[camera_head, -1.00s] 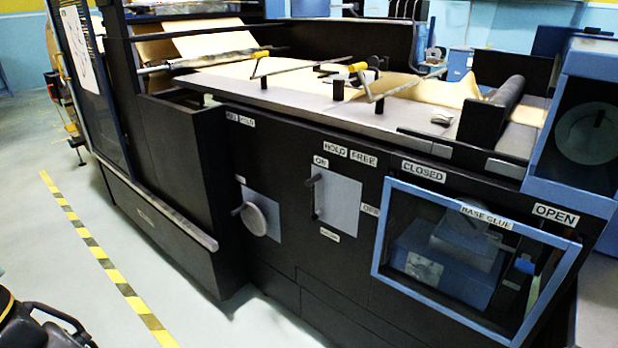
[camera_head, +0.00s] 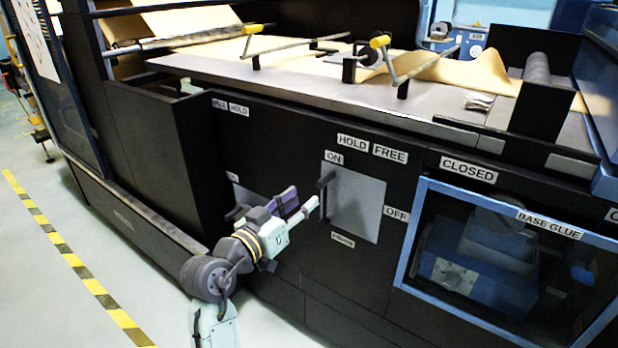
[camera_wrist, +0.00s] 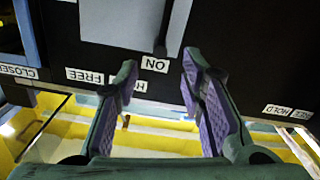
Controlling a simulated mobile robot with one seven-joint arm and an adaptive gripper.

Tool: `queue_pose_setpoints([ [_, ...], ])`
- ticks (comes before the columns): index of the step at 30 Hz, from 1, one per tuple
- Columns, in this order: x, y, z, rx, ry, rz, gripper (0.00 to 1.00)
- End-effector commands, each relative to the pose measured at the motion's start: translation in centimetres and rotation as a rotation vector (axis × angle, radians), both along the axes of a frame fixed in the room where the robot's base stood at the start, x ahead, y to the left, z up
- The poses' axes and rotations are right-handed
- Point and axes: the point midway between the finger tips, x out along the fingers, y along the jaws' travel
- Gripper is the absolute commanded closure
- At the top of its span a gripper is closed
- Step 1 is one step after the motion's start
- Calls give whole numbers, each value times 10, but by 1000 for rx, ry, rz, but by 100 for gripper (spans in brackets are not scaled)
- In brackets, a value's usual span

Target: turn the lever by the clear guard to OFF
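The black lever (camera_head: 324,192) stands upright on a grey plate (camera_head: 355,205), its handle at the top near the ON label (camera_head: 334,158). The OFF label (camera_head: 396,215) is at the plate's right. The clear guard (camera_head: 418,220) with its blue frame is further right. My gripper (camera_head: 303,200) is just left of the lever in the head view, pointing at the panel. In the wrist view, which is upside down, my gripper (camera_wrist: 160,68) is open and empty.
A second knob, partly hidden by my arm, sits on another grey plate (camera_head: 240,195) to the left. A dark box-like housing (camera_head: 165,160) juts out left of the panel. Open floor (camera_head: 70,290) with a striped line lies at the left.

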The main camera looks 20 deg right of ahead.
Motion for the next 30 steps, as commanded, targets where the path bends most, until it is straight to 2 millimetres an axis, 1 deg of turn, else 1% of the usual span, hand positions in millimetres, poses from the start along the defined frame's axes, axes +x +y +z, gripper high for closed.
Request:
queue_pose_setpoints([
  [9, 35, -44, 4, 2, -1, 3, 64],
  [15, 54, -68, 3, 2, -1, 5, 64],
  [21, 63, -77, 2, -1, -3, 8, 64],
  [29, 64, -78, 1, -1, -3, 8, 64],
  [30, 64, -78, 1, -1, -3, 8, 66],
])
